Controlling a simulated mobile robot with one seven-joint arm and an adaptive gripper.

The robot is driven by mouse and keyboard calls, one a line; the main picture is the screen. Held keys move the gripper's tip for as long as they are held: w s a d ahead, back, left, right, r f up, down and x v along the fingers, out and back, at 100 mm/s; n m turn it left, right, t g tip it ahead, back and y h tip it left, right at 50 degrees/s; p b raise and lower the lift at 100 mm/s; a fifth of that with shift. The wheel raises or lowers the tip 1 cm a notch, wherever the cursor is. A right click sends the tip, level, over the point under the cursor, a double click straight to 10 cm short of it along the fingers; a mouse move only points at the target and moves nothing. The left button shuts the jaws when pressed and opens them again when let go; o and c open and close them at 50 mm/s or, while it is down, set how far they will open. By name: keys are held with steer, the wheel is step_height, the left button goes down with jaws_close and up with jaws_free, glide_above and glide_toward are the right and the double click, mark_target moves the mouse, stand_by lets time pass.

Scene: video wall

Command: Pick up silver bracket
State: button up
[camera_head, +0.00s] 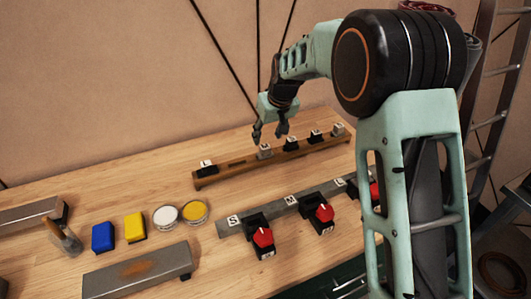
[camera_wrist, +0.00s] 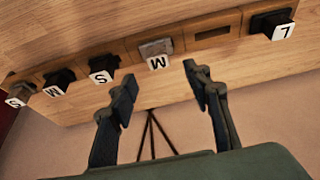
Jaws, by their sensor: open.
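A silver bracket (camera_wrist: 154,48) with a white M label sits in a slot of the wooden rack (camera_head: 225,177). It also shows in the head view (camera_head: 265,153), small and just below my gripper (camera_head: 270,131). A second silver piece (camera_wrist: 22,91) with an S label is at the rack's other end, at the left edge of the wrist view. My gripper (camera_wrist: 160,86) is open and empty. In the wrist view its fingertips lie on either side of the M label, apart from the bracket. The gap in depth is hard to tell.
The rack also holds a black L piece (camera_wrist: 268,22) and black pieces S (camera_wrist: 103,65) and M (camera_wrist: 60,78). One slot (camera_wrist: 212,33) is empty. In front are a metal rail with red-knobbed black units (camera_head: 263,237), round tins (camera_head: 166,215), and blue (camera_head: 103,237) and yellow (camera_head: 135,227) blocks.

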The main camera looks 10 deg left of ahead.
mark_target(265, 146)
steer(key=x, duration=0.8)
steer(key=shift+w+d+p, duration=0.1)
steer(key=shift+w+p, duration=0.05)
steer(key=shift+p, duration=0.2)
steer(key=shift+c, duration=0.4)
jaws_close()
